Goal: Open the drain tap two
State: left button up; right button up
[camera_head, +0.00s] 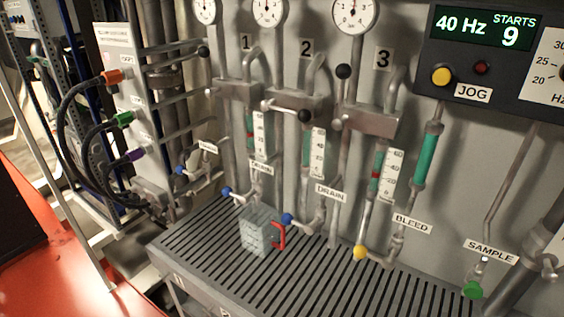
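Below the column marked 2 (306,48), a small metal drain tap with a blue knob (287,220) sits low on the wall, just above the slatted grate. Its lever points left from the pipe, and a DRAIN label (331,193) is above it to the right. Another blue-knobbed tap (226,192) is below column 1, with its own DRAIN label (262,167). A third blue knob (180,171) is farther left. No numbers show on the taps themselves. Neither of my grippers is in view.
A grey jug with a red handle (278,236) stands on the slatted grate (340,285), close to the left of the tap below column 2. A yellow-knobbed tap (359,252) and a green knob (473,290) are to the right. Cables (75,115) hang at left.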

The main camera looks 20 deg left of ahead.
aim_at(227, 192)
jog(key=u, duration=1.15)
